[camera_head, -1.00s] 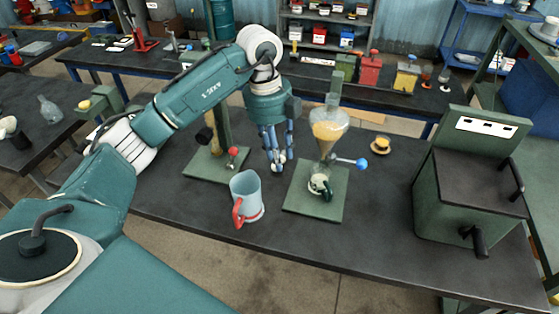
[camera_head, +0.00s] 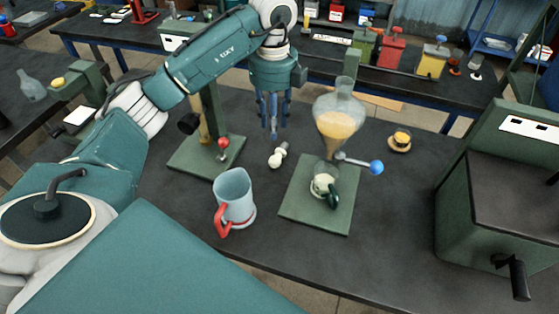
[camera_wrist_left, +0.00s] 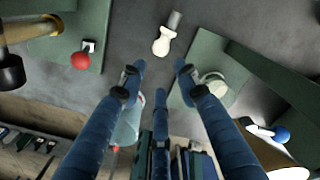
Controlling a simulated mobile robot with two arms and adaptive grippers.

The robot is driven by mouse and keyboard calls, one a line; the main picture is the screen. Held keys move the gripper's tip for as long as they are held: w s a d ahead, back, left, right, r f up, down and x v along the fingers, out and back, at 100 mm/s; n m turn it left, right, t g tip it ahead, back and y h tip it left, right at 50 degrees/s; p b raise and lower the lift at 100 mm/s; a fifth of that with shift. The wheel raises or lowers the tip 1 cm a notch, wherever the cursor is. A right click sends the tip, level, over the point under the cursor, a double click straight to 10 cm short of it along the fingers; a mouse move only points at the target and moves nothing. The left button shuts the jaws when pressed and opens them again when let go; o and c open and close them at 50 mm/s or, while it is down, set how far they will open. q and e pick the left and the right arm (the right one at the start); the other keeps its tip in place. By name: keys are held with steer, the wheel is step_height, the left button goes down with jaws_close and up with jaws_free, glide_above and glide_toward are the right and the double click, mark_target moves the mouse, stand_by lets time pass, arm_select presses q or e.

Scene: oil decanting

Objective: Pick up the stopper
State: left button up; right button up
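The stopper (camera_head: 278,157), a small white knob with a grey plug, lies on its side on the dark bench between two green stands. It also shows at the top of the left wrist view (camera_wrist_left: 162,43). My left gripper (camera_head: 274,130) points down just beyond the stopper in the head view. In the left wrist view its blue fingers (camera_wrist_left: 160,75) are spread with nothing between them, and the stopper is apart from the tips. My right gripper is in neither view.
A glass funnel of amber oil (camera_head: 337,122) with a blue-knobbed tap stands over a cup (camera_head: 323,185) on a green base at right. A clear red-handled jug (camera_head: 234,196) stands in front. A red-knobbed stand (camera_head: 206,157) is at left. A yellow-topped dish (camera_head: 402,138) sits further right.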

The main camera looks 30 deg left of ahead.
mark_target(275, 157)
arm_select(q)
step_height(275, 157, down, 4)
steer(key=shift+w+f+b, duration=0.15)
steer(key=shift+b, duration=0.9)
step_height(275, 157, down, 3)
steer(key=shift+f+p, duration=0.2)
steer(key=shift+p, duration=0.2)
steer(key=shift+f, duration=0.35)
steer(key=shift+f+p, duration=0.5)
steer(key=shift+f, duration=0.15)
step_height(275, 157, down, 4)
steer(key=shift+r+p, duration=0.2)
steer(key=shift+p, duration=0.5)
steer(key=shift+f, duration=0.35)
jaws_close()
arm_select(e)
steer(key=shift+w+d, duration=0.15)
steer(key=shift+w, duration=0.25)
arm_select(q)
steer(key=shift+r, duration=0.1)
